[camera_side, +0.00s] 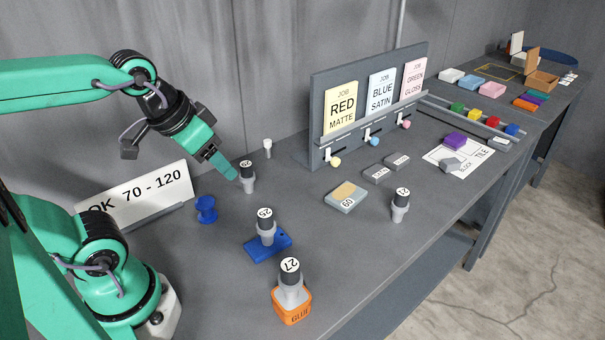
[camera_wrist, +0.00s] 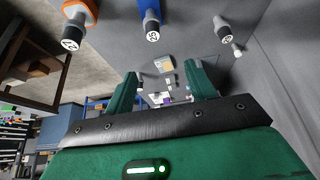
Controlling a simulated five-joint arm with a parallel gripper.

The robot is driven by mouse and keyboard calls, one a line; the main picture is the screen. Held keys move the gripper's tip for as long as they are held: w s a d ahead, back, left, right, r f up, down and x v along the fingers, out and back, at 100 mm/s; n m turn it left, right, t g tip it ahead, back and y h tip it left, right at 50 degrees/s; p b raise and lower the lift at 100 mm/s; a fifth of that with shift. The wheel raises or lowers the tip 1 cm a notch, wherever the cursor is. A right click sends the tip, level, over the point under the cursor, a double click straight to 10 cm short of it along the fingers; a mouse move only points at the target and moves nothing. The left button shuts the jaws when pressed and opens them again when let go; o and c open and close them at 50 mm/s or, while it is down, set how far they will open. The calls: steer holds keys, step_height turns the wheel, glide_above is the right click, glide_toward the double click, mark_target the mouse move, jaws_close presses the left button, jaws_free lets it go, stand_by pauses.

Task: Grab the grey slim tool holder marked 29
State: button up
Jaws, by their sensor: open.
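A slim grey tool holder (camera_side: 249,186) with a dark top stands upright near the back of the bench. Its round label is small and seems to read 29, though I cannot be sure. My gripper (camera_side: 230,174) is open, just left of this holder and slightly above it in the side view; contact cannot be told. In the wrist view my two green fingers (camera_wrist: 162,84) stand apart with nothing gripped between them. The same holder seems to show at the upper right of the wrist view (camera_wrist: 221,24), outside the fingers.
A holder marked 25 (camera_side: 266,237) stands on a blue block, and one marked 27 (camera_side: 290,294) in an orange block. Another grey holder (camera_side: 400,213) stands at right. A white peg (camera_side: 268,146), blue spool (camera_side: 206,209) and sign (camera_side: 140,194) are nearby. Job-card rack (camera_side: 320,121) stands behind.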

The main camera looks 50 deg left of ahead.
steer(key=w+a+f+n+g, duration=0.2)
steer(key=w+a+n+g, duration=0.15)
steer(key=w+a, duration=0.45)
steer(key=n+g, duration=0.2)
steer(key=n, duration=0.2)
glide_above(246, 164)
steer(key=f, duration=0.6)
steer(key=d+f, duration=0.1)
steer(key=f, duration=0.1)
steer(key=shift+s+f, duration=0.2)
steer(key=shift+f, duration=0.2)
steer(key=shift+w+a+f+n, duration=0.1)
steer(key=shift+a+f+n, duration=0.25)
steer(key=shift+a, duration=0.05)
steer(key=shift+f, duration=1.3)
steer(key=shift+w+a+f, duration=0.1)
steer(key=shift+f, duration=2.5)
